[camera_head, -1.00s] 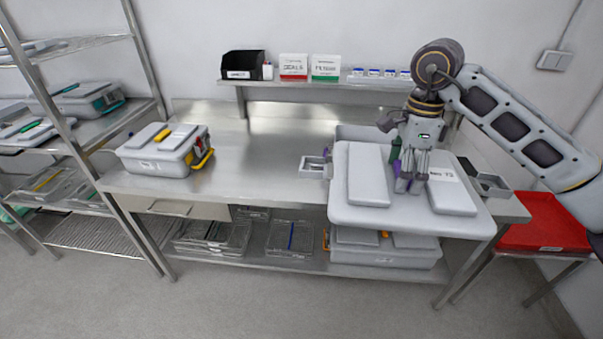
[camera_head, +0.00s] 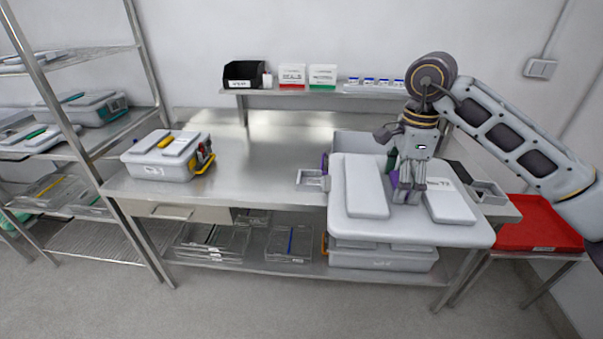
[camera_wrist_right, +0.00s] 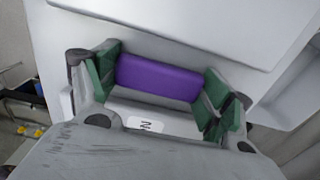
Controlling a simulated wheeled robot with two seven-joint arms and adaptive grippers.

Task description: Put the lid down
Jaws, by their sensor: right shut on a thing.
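The lid (camera_head: 359,190) is a large light-grey panel with two raised pads. It is held level over the right part of the steel table, in front of a grey container (camera_head: 365,143) whose far wall shows behind it. My right gripper (camera_head: 405,192) points down at the lid's middle. In the right wrist view the gripper (camera_wrist_right: 160,85) has its green-padded fingers on either side of a purple handle (camera_wrist_right: 158,78), shut on it. Whether the lid touches the container or table is hidden beneath it. My left gripper is not in view.
A closed grey container (camera_head: 160,160) with yellow latches stands on the table's left. The table's middle (camera_head: 255,160) is clear. A red tray (camera_head: 540,225) is at the right. A wall shelf (camera_head: 300,91) holds boxes.

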